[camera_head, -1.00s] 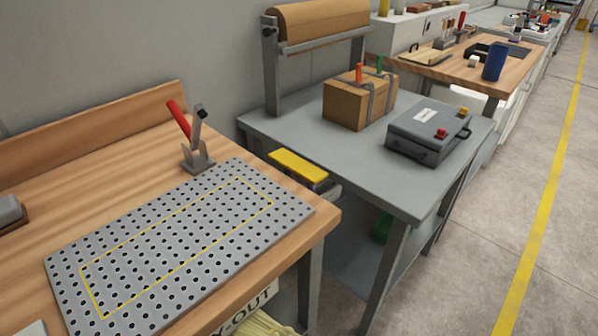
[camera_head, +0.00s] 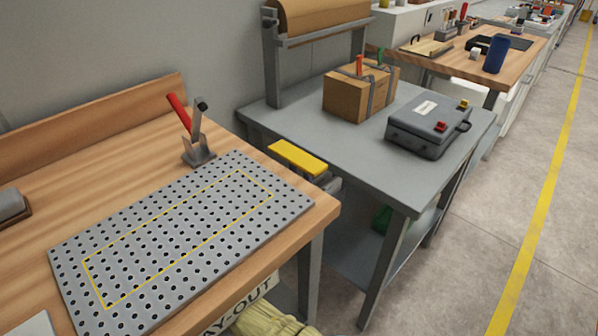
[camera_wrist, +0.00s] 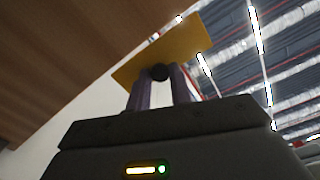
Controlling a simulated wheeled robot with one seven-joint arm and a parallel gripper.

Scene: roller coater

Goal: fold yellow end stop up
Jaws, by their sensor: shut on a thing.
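The yellow end stop (camera_head: 298,158) is a flat yellow plate at the right edge of the wooden bench, over the gap to the grey table. It looks roughly level in the head view. In the wrist view the yellow plate (camera_wrist: 180,45) lies just beyond my gripper (camera_wrist: 159,76). The two fingers are shut on a dark round part at the plate's near edge, seemingly the end stop's knob. My gripper points upward from below, with the ceiling behind the plate. I cannot clearly make out my gripper in the head view.
The wooden bench (camera_head: 80,180) carries a perforated plate (camera_head: 180,235) and a red-handled toggle clamp (camera_head: 196,140). The grey table (camera_head: 400,180) beyond holds a cardboard box (camera_head: 350,96) and a grey case (camera_head: 425,128). Open floor (camera_head: 470,255) lies to the right.

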